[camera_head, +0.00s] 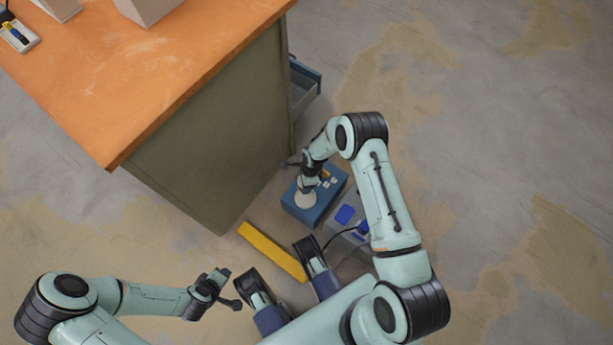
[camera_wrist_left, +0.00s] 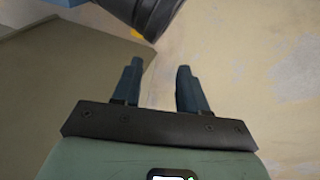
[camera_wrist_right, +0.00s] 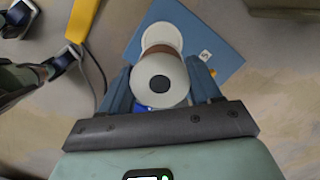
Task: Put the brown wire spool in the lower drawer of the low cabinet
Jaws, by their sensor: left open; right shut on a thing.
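The brown wire spool (camera_wrist_right: 151,50) has pale round flanges and a brown winding. In the right wrist view it is between the fingers of my right gripper (camera_wrist_right: 160,78), which is shut on it. In the head view my right gripper (camera_head: 308,180) is over a blue box (camera_head: 325,207) on the floor, and a pale flange (camera_head: 306,199) shows there. Whether the spool touches the box is unclear. An open drawer (camera_head: 304,88) shows beyond the olive cabinet (camera_head: 215,140); I cannot tell whether it is the lower drawer. My left gripper (camera_head: 231,288) is open and empty, also in the left wrist view (camera_wrist_left: 158,75).
The orange worktop (camera_head: 130,75) lies above the olive cabinet, with a socket strip (camera_head: 18,38) at its far left. A yellow bar (camera_head: 272,250) lies on the floor. A grey box with blue parts (camera_head: 343,222) stands by the blue box. The floor at right is clear.

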